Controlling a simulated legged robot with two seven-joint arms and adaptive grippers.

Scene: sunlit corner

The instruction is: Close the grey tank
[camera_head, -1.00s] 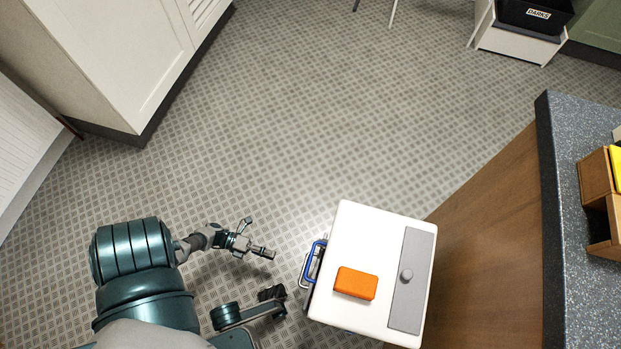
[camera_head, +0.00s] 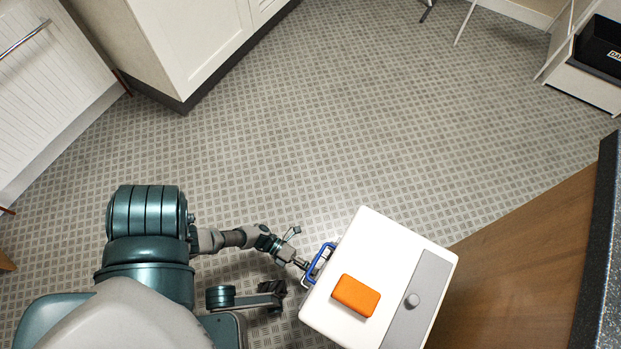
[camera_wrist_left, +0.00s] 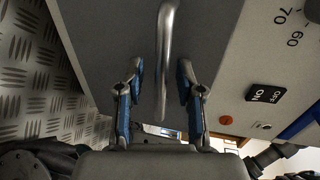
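The grey tank shows in the left wrist view as a flat grey front (camera_wrist_left: 110,35) with an upright metal bar handle (camera_wrist_left: 166,60). It sits beside the control panel of a white box-shaped appliance (camera_head: 385,240). From the head view I cannot tell how far the tank stands out. My right gripper is not in view.
An orange block (camera_head: 356,296) and a grey strip with a round knob (camera_head: 412,300) are on the appliance top. The panel has an on/off switch (camera_wrist_left: 266,94) and a red light (camera_wrist_left: 226,120). A wooden counter side (camera_head: 530,260) is at right. Floor beyond is clear.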

